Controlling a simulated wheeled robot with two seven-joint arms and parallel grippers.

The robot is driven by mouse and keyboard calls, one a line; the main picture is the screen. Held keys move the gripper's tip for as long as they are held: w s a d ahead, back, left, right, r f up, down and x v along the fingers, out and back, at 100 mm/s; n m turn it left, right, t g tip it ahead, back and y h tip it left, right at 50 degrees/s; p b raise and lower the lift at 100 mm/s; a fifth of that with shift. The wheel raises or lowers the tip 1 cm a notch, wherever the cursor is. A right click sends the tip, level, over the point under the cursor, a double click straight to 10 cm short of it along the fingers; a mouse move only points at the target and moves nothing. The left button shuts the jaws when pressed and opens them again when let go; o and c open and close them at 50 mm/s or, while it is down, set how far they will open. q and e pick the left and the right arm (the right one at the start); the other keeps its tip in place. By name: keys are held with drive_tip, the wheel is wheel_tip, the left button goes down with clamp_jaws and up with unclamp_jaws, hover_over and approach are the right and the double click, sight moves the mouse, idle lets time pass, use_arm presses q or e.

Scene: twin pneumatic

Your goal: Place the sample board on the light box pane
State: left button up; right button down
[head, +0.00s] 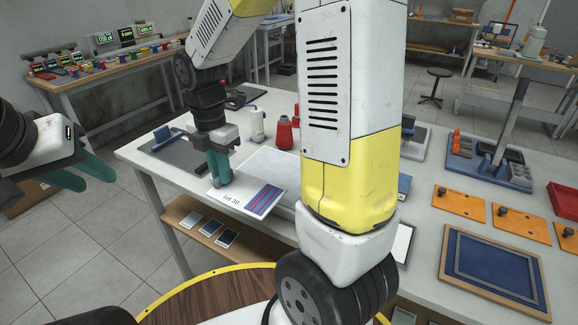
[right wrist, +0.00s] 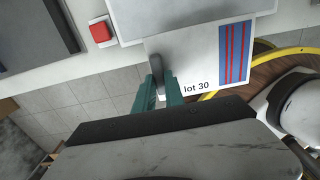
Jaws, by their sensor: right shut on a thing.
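The sample board (head: 232,193), a white card marked "lot 30" with a blue and red striped patch, is held at the table's front edge. My right gripper (head: 217,180) is shut on it at its left end. In the right wrist view the board (right wrist: 195,60) extends from the green fingers (right wrist: 160,92), with a dark grey piece between them. The light box pane (head: 275,168) is the pale panel behind the board; its edge also shows in the right wrist view (right wrist: 180,14). I cannot tell whether board and pane touch. My left gripper (head: 96,181) is open and empty, left of the table.
A dark grey mat (head: 180,157) with a blue piece lies at the table's left. A red thread cone (head: 284,134) and a white bottle (head: 257,124) stand behind the pane. A red button (right wrist: 101,32) sits beside the light box. My right arm hides the table's middle.

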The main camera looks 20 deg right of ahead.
drive_tip(key=w+d, duration=0.3)
drive_tip(key=w, duration=0.1)
drive_tip(key=w+d+f, duration=0.1)
drive_tip(key=w+d, duration=0.2)
drive_tip(key=w, duration=0.1)
drive_tip(key=w+d, duration=0.4)
drive_tip(key=shift+f, duration=0.25)
drive_tip(key=shift+w+f, duration=0.1)
drive_tip(key=shift+f, duration=1.65)
drive_tip(key=c, duration=1.8)
unclamp_jaws()
drive_tip(key=shift+f, duration=0.15)
drive_tip(key=o, duration=0.4)
